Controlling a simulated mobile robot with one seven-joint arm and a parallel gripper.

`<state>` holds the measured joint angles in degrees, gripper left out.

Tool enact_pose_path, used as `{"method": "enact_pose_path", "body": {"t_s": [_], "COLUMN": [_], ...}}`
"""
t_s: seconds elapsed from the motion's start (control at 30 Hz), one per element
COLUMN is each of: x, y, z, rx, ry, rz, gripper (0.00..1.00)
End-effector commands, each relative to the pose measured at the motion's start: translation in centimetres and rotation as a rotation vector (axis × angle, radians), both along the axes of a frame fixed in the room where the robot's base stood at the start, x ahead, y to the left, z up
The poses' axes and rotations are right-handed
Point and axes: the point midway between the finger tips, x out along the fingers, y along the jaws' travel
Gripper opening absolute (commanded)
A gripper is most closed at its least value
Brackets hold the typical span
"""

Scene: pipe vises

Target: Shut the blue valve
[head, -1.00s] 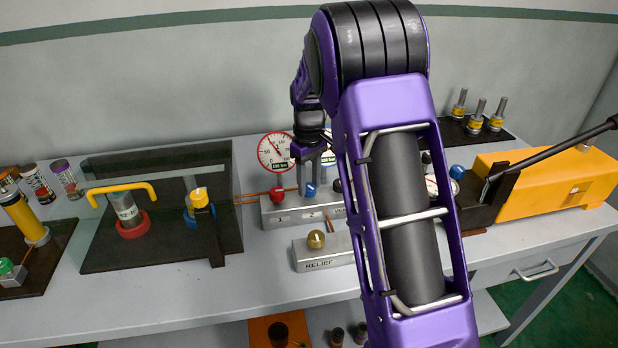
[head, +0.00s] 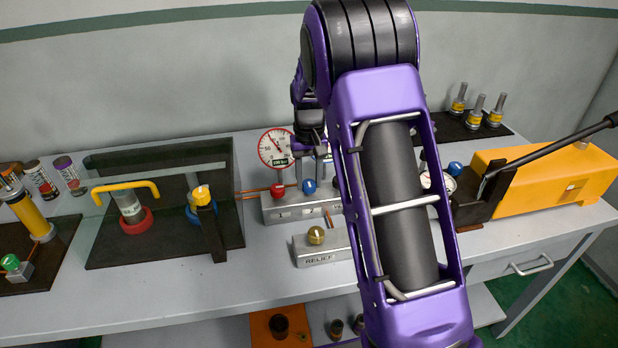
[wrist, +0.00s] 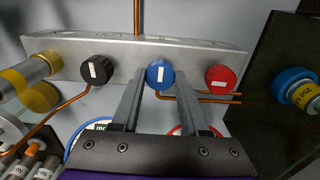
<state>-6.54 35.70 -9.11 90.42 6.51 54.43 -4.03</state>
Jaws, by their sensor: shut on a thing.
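The blue valve (wrist: 160,74) is a round blue knob with a white mark, on a grey metal block between a black knob (wrist: 97,70) and a red knob (wrist: 221,78). Its white mark runs roughly upright in the wrist view. The blue valve also shows in the head view (head: 310,186). My gripper (wrist: 160,88) is shut on the blue valve, one finger on each side of it. In the head view my arm hides much of the gripper and the right part of the block.
A relief block (head: 322,258) with a brass knob stands in front of the valve block. A gauge (head: 276,148) stands behind it. A glass-shielded dark station (head: 160,245) is to the left, and an orange pump (head: 540,188) with a long handle is to the right.

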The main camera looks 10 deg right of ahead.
Motion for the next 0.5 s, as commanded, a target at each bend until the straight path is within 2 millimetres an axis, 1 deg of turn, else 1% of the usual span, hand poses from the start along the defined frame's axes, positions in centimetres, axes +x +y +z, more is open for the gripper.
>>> {"method": "enact_pose_path", "body": {"t_s": [0.37, 0.4, 0.47, 0.5], "x": [0.08, 0.08, 0.07, 0.06], "y": [0.0, 0.0, 0.0, 0.0], "z": [0.11, 0.11, 0.1, 0.09], "rx": [0.001, 0.001, 0.001, 0.001], "ry": [-0.003, -0.003, -0.003, -0.003], "rz": [-0.006, -0.006, -0.006, -0.005], "gripper": [0.0, 0.51, 0.62, 0.69]}}
